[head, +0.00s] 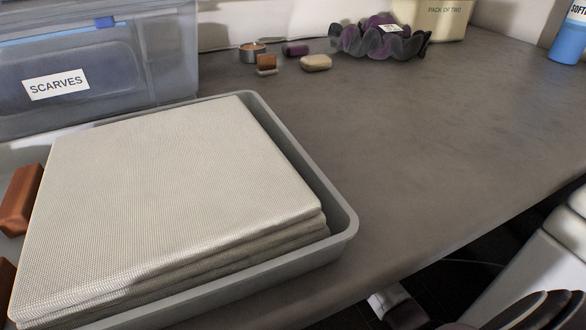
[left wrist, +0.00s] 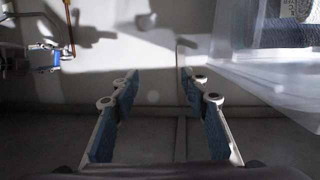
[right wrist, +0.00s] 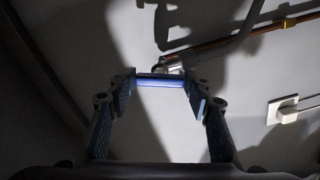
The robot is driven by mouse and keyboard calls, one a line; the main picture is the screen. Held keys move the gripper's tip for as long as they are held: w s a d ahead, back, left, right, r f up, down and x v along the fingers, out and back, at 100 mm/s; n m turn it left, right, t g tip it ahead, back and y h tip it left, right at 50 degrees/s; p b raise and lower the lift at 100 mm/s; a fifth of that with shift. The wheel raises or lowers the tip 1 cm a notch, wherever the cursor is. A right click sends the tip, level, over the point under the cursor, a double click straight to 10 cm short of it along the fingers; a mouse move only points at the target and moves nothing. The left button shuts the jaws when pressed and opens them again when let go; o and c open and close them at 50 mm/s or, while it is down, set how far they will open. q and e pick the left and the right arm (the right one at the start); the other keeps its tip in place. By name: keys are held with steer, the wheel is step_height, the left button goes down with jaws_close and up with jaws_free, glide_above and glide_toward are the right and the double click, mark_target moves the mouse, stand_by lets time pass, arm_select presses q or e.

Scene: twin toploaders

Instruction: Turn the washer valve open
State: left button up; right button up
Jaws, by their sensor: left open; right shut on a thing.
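The valve's blue handle (right wrist: 160,82) is in the right wrist view, at the end of a grey pipe fitting on the wall. My right gripper (right wrist: 168,84) is shut on this handle, which spans the gap between its fingertips. In the left wrist view, a blue part (left wrist: 43,69) shows at the far left near a copper pipe; grey mechanical parts beside it are too small to make out. My left gripper (left wrist: 158,78) is open and empty, facing the pale wall.
In the head view, a grey tray (head: 345,225) with folded cloths stands on the counter (head: 440,130), beside a scarves box (head: 150,60). A clear bin (left wrist: 225,55) is right of my left gripper. A plugged socket (right wrist: 290,110) is right of my right gripper.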

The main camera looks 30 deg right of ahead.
arm_select(q)
steer(key=shift+w+d+r+t, duration=0.1)
steer(key=shift+d+r+t, duration=0.1)
steer(key=shift+r, duration=0.2)
steer(key=shift+w+d+r+t, duration=0.1)
steer(key=shift+r+t, duration=0.1)
steer(key=shift+r, duration=0.2)
arm_select(e)
steer(key=shift+n, duration=2)
steer(key=o, duration=1.2)
steer(key=shift+c, duration=0.2)
arm_select(q)
steer(key=shift+w, duration=0.1)
steer(key=shift+a, duration=0.1)
arm_select(e)
steer(key=shift+s, duration=0.1)
steer(key=s, duration=1.2)
steer(key=shift+a, duration=0.35)
steer(key=shift+w, duration=0.1)
